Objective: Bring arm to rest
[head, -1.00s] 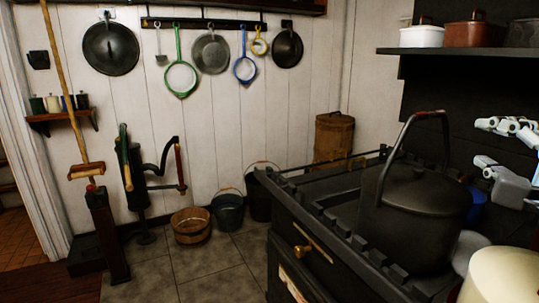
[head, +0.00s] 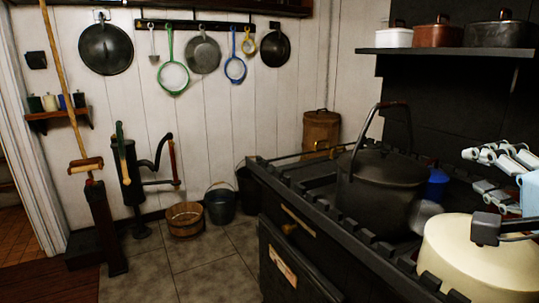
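My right gripper (head: 476,170) is at the right edge of the head view, with pale jointed fingers spread apart. It appears open and empty, above the stove and behind the cream pot (head: 478,262). The cream pot hides part of the area below it. My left gripper is not in view.
A large black pot (head: 380,196) with a raised handle stands on the railed black stove (head: 290,190). A blue vessel (head: 437,185) is behind it. A dark shelf (head: 450,52) with lidded pots is above.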

